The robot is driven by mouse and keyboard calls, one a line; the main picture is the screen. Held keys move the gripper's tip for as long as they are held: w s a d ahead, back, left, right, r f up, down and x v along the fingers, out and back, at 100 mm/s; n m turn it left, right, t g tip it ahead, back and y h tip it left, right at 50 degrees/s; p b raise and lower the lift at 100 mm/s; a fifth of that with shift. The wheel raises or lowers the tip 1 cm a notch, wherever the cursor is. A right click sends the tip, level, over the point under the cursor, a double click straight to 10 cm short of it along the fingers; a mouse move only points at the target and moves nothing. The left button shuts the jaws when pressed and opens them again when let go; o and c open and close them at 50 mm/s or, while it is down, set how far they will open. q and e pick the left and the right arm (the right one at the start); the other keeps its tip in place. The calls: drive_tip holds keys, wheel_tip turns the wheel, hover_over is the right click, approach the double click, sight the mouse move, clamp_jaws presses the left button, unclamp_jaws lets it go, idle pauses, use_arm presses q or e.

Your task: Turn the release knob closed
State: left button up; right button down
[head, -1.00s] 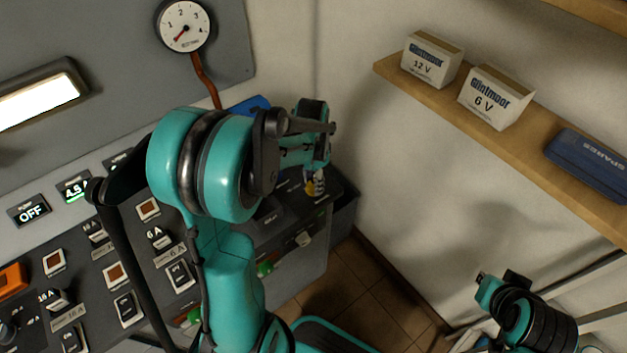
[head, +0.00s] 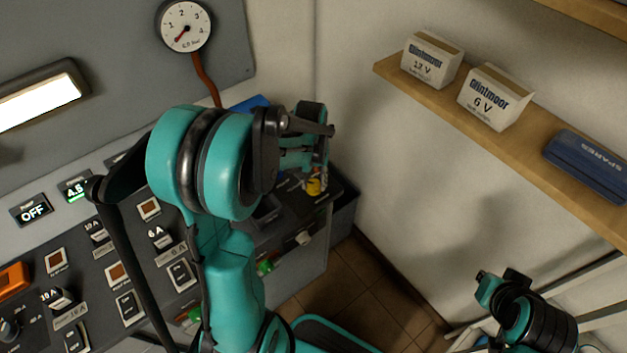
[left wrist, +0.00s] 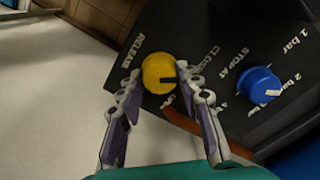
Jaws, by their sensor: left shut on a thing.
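The yellow release knob (left wrist: 156,72) sits on a dark panel in the left wrist view, beside the printed word RELEASE.
A blue knob (left wrist: 259,85) marked STOP AT, with bar values, is close to the right of the release knob. A pressure gauge (head: 184,26) hangs on the wall panel. A shelf (head: 490,135) with boxes is at the right. Floor beside the console is clear.

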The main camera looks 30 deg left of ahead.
sight(312, 184)
use_arm(q)
drive_tip(key=shift+n, duration=1.1)
drive_tip(key=o, duration=1.2)
drive_tip(key=shift+c, duration=0.2)
wheel_tip(312, 184, up, 12)
drive_tip(key=shift+a, duration=0.15)
drive_tip(key=shift+s, duration=0.15)
